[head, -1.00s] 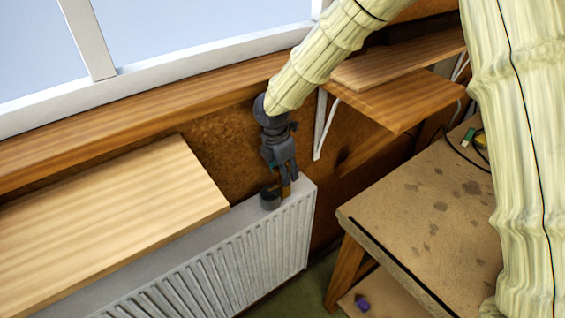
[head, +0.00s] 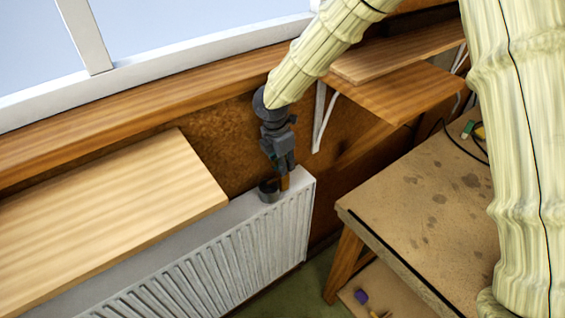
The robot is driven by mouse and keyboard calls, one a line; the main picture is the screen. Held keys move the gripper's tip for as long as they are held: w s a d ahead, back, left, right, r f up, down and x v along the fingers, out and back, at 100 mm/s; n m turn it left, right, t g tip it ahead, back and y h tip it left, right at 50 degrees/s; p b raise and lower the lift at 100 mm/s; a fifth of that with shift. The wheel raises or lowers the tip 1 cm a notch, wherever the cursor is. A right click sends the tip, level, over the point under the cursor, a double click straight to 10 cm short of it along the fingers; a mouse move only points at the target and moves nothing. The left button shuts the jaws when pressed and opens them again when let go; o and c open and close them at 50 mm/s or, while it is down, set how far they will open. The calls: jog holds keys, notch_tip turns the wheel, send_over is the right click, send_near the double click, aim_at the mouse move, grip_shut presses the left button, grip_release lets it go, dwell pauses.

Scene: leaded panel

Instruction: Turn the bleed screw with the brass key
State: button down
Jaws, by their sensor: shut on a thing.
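My gripper (head: 284,169) is dark grey and points down over the right end of the white radiator (head: 240,240). It is shut on the brass key (head: 285,183), an orange-brown piece showing just below the fingers, at the radiator's top edge. The key's lower end is at or just above the radiator; I cannot tell whether it touches. The bleed screw cannot be made out; it is hidden or too small here.
A small dark round cup (head: 269,191) sits on the radiator top, close left of the key. A wooden board (head: 110,215) covers the radiator's left part. Wooden shelves (head: 400,95) are at upper right. A stained workbench (head: 420,220) stands to the right.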

jog(key=shift+n+p, duration=0.7)
jog(key=shift+n, duration=0.3)
jog(key=shift+n+y+p, duration=0.4)
jog(key=shift+n+p, duration=1.55)
jog(key=shift+n, duration=0.45)
dwell(0.4)
jog(key=shift+d+n+t, duration=0.15)
jog(key=shift+n+t, duration=0.15)
jog(key=shift+n, duration=0.5)
dwell(2.9)
